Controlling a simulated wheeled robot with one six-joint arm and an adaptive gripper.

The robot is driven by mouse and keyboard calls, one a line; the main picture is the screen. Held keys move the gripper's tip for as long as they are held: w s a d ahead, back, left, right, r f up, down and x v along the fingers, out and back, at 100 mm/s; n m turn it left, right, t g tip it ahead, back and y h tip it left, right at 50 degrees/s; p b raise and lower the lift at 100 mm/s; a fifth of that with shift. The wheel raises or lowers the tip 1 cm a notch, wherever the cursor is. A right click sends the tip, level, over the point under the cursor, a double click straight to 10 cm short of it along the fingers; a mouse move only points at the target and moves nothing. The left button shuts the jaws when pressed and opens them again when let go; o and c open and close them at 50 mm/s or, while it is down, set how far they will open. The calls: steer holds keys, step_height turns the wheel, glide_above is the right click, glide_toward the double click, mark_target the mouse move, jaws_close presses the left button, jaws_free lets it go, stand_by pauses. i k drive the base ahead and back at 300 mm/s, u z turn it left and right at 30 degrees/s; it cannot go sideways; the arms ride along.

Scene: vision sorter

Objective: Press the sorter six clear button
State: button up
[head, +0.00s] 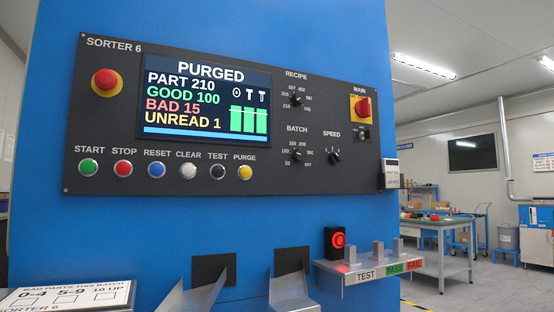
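The SORTER 6 control panel (230,185) is a dark plate on the blue machine front (100,235). In its lower left is a row of round buttons. The clear button (188,171) is white, under the label CLEAR, between the blue reset button (155,170) and the black test button (217,172). The screen (205,100) reads PURGED, PART 210, GOOD 100, BAD 15, UNREAD 1. My gripper is not in view, and nothing covers the buttons.
A red emergency stop (105,82) sits at upper left. A yellow purge button (245,172) ends the row. Below, metal chutes (193,300) and a TEST/PASS/FAIL shelf (370,268) stick out. A bad-parts board (68,296) is at lower left. A workbench (440,230) stands behind at right.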

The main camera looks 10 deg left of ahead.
mark_target(188, 170)
steer(key=u, duration=1.3)
